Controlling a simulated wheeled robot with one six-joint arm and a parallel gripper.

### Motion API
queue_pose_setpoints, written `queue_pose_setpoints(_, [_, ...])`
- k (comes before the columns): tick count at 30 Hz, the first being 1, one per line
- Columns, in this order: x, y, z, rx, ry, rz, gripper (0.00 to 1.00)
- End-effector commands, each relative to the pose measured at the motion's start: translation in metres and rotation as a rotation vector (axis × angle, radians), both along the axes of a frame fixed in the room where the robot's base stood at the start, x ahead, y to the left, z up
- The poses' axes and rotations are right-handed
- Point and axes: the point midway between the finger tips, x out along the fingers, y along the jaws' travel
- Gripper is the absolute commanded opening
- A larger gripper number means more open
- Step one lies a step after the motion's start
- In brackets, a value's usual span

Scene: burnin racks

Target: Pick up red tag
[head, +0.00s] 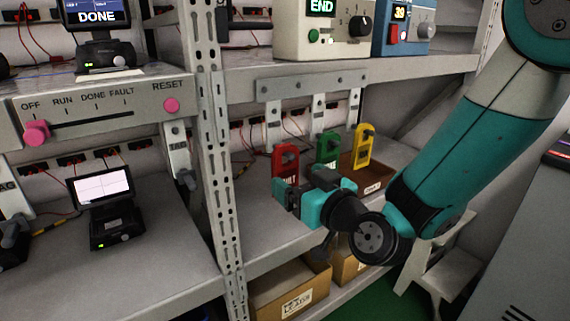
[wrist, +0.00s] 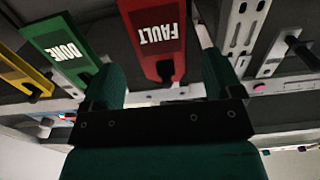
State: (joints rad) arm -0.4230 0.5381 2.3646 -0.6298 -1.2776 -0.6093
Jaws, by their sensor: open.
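The red tag (head: 285,158) hangs upright at the left of a row of coloured tags, below a metal rail. Its lower part is hidden behind my gripper (head: 282,192) in the head view. In the wrist view the red tag (wrist: 154,38) shows the word FAULT upside down. My gripper (wrist: 163,78) is open, with one finger on each side of the red tag's lower part in that view. I cannot tell whether either finger touches it.
A green tag (head: 328,146) and a yellow tag (head: 362,143) hang to the right of the red one. A brown tray (head: 376,176) stands on the shelf behind my gripper. A slotted upright post (head: 213,150) stands to the left. Cardboard boxes (head: 290,290) sit below.

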Motion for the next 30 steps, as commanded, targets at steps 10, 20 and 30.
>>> queue_pose_setpoints(10, [0.03,0.022,0.007,-0.001,0.002,0.0,0.85])
queue_pose_setpoints(20, [0.039,0.029,0.001,0.001,-0.001,0.0,0.85])
queue_pose_setpoints(30, [0.039,0.029,0.001,0.001,-0.001,0.0,0.35])
